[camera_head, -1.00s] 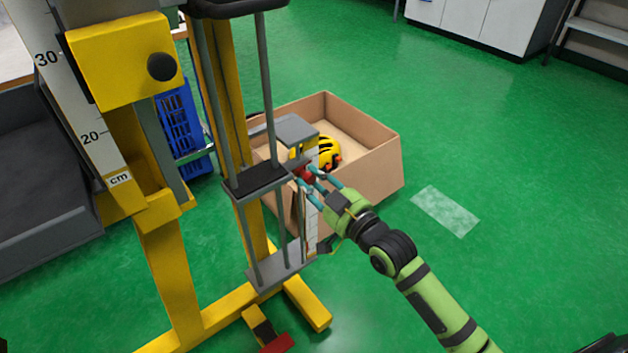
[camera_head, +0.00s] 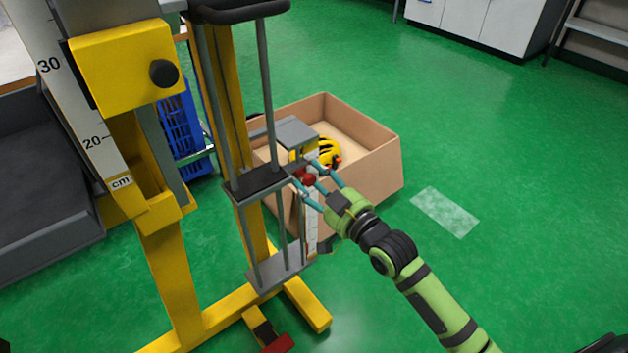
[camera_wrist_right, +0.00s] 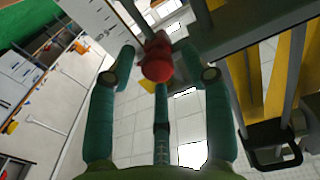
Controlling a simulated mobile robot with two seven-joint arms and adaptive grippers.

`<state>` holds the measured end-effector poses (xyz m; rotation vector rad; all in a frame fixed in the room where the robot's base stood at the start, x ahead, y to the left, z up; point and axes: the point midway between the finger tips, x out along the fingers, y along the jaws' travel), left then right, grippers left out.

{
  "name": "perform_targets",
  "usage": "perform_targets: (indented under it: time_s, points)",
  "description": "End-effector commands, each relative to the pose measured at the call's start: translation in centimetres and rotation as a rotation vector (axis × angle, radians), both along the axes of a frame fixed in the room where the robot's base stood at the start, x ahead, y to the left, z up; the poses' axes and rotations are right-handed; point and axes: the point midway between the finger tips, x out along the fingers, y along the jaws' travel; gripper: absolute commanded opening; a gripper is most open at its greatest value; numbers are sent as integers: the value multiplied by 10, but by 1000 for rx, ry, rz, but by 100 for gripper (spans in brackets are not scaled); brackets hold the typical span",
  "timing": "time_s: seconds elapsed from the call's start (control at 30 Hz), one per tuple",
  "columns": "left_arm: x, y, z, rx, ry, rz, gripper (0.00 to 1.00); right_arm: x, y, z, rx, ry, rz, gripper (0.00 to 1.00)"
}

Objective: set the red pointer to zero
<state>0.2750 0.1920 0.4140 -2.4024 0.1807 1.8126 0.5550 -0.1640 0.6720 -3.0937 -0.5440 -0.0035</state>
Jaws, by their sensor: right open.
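The red pointer (camera_head: 308,179) is a small rounded red knob beside a narrow white upright scale (camera_head: 311,230) on the drop tower. My right gripper (camera_head: 305,173) is open, with one teal finger on either side of the pointer. In the right wrist view the red pointer (camera_wrist_right: 157,60) sits between the spread fingertips of the gripper (camera_wrist_right: 156,48), with gaps visible on both sides. The scale's marks are too small to read, so the pointer's value cannot be told. My left gripper is not in view.
The yellow tower frame (camera_head: 173,270) and its grey guide rods (camera_head: 267,95) stand just left of the gripper. A cardboard box (camera_head: 370,170) holding a yellow-and-black helmet (camera_head: 328,152) is close behind. A large centimetre scale (camera_head: 95,145) is at left. Green floor is free at right.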

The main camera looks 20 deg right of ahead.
Motion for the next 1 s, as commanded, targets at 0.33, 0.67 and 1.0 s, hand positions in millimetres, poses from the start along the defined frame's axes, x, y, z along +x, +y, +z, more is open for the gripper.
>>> perform_targets:
  time_s: [0.33,0.67,1.0]
  points:
    - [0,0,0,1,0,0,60,-42,-15,-1,-2,2,0,52]
    - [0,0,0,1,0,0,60,-72,-27,0,-1,-1,0,52]
    - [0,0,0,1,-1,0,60,-74,-27,0,-1,-1,0,52]
